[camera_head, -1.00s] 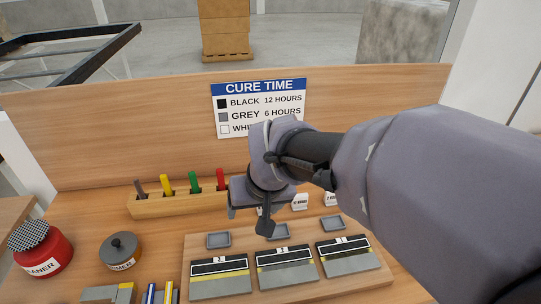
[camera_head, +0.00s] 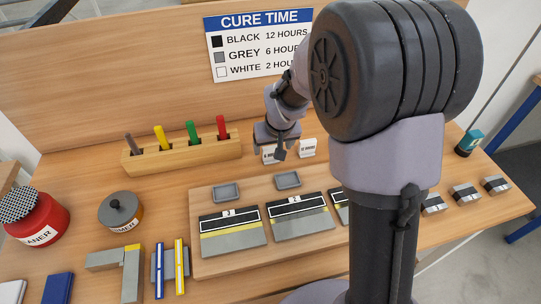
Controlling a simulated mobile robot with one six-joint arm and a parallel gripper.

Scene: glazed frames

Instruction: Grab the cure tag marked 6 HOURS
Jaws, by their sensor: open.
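Small white cure tags stand at the back of the bench. One tag (camera_head: 268,156) is partly hidden by my gripper (camera_head: 271,150), and another tag (camera_head: 308,147) stands just to its right. Their print is too small to read, so I cannot tell which is marked 6 HOURS. My gripper is open, pointing down just above and in front of the left tag. I cannot tell whether it touches the tag. A cure time sign (camera_head: 257,45) on the back panel lists black 12 hours, grey 6 hours and white 2 hours.
A wooden board (camera_head: 200,268) with sample panels (camera_head: 232,238) and small grey trays (camera_head: 226,192) lies in front of the tags. A wooden rack (camera_head: 185,152) holds coloured sticks at left. A red jar (camera_head: 35,225) and primer tin (camera_head: 121,212) stand further left. My arm hides the right middle.

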